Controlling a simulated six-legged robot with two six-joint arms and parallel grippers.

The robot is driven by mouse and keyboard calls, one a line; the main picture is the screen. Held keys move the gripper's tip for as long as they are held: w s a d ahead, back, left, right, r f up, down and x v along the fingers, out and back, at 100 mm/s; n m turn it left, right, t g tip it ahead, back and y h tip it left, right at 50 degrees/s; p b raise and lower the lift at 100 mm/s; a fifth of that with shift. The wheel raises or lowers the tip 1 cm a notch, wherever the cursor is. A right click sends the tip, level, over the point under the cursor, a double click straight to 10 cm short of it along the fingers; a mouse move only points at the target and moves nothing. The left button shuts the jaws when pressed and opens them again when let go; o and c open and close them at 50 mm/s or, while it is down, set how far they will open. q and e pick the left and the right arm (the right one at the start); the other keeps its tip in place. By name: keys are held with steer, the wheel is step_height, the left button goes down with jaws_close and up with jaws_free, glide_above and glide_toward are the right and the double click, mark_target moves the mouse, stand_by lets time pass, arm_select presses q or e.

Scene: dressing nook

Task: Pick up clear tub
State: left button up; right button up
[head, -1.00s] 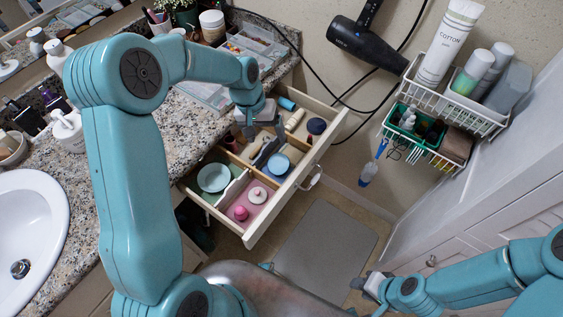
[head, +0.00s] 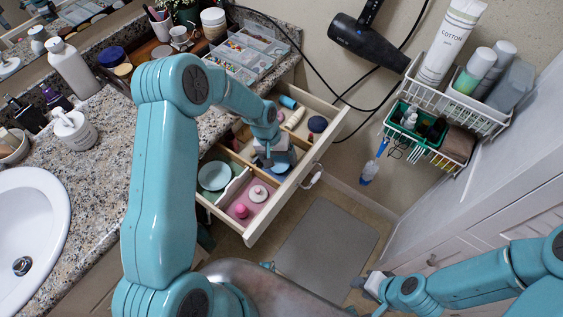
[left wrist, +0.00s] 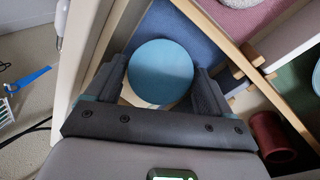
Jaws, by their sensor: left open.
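A round tub with a flat blue lid (left wrist: 161,72) sits in the blue-lined compartment of the open drawer (head: 297,185). A pale body shows under the near edge of the lid; I cannot tell how clear it is. My left gripper (left wrist: 160,92) is open, with one finger on each side of the tub. In the head view my left gripper (head: 272,158) reaches down into the drawer and hides most of the tub. My right gripper (head: 373,286) is low at the right over the floor, away from the drawer; its jaws are too small to read.
Wooden dividers surround the tub. A pale green round dish (head: 214,176), a pink bottle (head: 240,211), a white-topped jar (head: 258,194) and a dark blue jar (head: 317,124) lie in other compartments. The granite counter (head: 108,170) borders the drawer. A wire basket (head: 450,100) hangs on the wall.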

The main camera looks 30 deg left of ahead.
arm_select(q)
steer(key=shift+r, duration=0.1)
steer(key=c, duration=0.9)
steer(key=shift+r, duration=0.1)
